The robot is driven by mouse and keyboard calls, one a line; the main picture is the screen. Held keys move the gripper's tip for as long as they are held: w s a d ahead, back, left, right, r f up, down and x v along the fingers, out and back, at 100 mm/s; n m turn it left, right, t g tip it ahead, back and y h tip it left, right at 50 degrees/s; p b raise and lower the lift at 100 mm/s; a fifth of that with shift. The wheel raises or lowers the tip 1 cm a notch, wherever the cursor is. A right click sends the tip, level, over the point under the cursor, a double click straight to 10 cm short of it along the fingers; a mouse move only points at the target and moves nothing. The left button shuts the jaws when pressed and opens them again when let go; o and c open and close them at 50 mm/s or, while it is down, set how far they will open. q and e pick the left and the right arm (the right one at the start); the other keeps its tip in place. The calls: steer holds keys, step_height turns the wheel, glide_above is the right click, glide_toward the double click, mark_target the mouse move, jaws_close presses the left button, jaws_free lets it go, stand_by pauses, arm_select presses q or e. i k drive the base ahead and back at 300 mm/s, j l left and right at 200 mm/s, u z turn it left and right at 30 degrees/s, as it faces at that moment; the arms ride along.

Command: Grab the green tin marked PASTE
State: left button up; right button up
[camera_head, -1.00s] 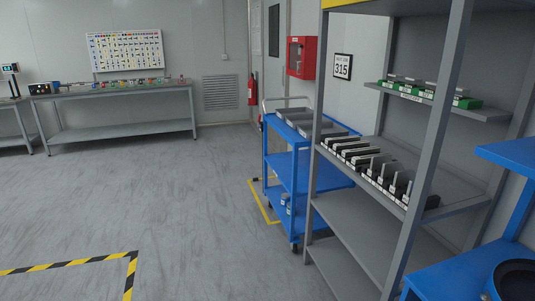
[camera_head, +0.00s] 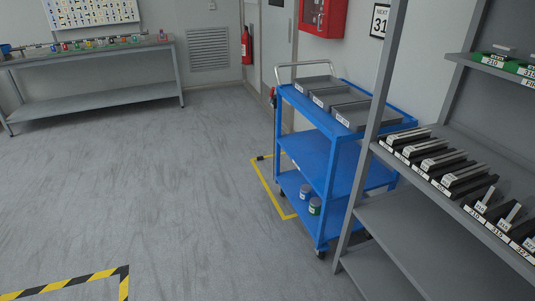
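Two small tins stand upright on the bottom shelf of the blue cart. One is a green tin (camera_head: 315,206) with a pale lid, nearer to me and to the right. The other is a blue-grey tin (camera_head: 305,191) just behind it to the left. Their labels are too small to read, so I cannot tell which is marked PASTE. The blue cart (camera_head: 330,152) stands to the right of the middle, beside the grey rack. Neither of my grippers shows in the head view.
The grey rack (camera_head: 375,135) with several labelled black holders fills the right side, close to the cart. A workbench (camera_head: 95,97) stands at the far left wall. Yellow floor tape (camera_head: 270,190) runs beside the cart. The grey floor (camera_head: 190,190) left of the cart is clear.

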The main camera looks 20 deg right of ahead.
mark_target(315, 203)
steer(key=i+z, duration=0.4)
steer(key=i+j+z, duration=0.25)
steer(key=z, duration=0.15)
steer(key=i+j+z, duration=0.8)
steer(key=k+l, duration=0.05)
